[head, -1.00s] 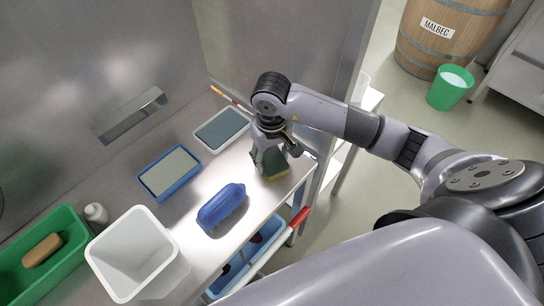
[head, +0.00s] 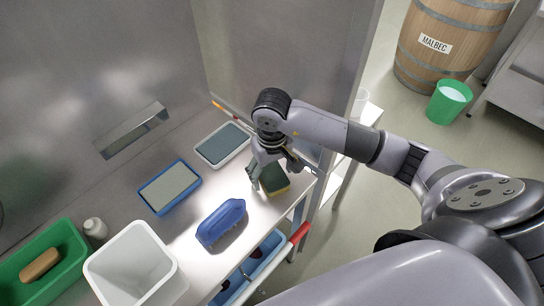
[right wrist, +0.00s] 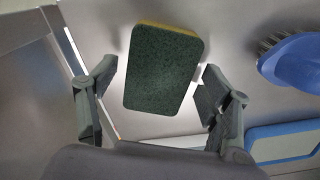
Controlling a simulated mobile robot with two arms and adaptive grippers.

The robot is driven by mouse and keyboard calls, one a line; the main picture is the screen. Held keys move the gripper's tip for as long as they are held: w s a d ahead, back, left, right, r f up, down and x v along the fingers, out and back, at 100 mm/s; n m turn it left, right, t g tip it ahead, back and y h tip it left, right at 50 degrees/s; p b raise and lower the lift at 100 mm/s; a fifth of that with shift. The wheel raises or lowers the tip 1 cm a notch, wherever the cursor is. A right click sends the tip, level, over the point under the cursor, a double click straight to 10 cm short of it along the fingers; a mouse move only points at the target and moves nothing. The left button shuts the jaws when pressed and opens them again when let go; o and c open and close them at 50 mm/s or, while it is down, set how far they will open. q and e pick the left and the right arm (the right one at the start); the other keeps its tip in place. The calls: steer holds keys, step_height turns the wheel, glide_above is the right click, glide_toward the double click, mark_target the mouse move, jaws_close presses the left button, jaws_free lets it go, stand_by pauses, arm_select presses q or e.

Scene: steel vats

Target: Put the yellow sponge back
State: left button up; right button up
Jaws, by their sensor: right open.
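The sponge (head: 274,181) has a dark green top and a yellow underside. It lies on the steel shelf near its right front corner, green side up. My right gripper (head: 274,176) is open above it, with a finger to either side. In the right wrist view the sponge (right wrist: 162,70) shows between and beyond the spread fingers (right wrist: 157,88), with visible gaps on both sides and a yellow edge at the top. My left gripper is not in view.
A grey tray (head: 201,157) and a blue-rimmed tray (head: 146,190) lie behind left. A blue brush (head: 220,222) is left of the sponge, with a white bin (head: 98,268) and green tray (head: 71,237) farther left. A steel side wall stands close behind my gripper.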

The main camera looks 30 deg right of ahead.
mark_target(272, 175)
step_height(272, 175, up, 12)
steer(key=b, duration=0.2)
steer(key=shift+f, duration=0.1)
stand_by(0.5)
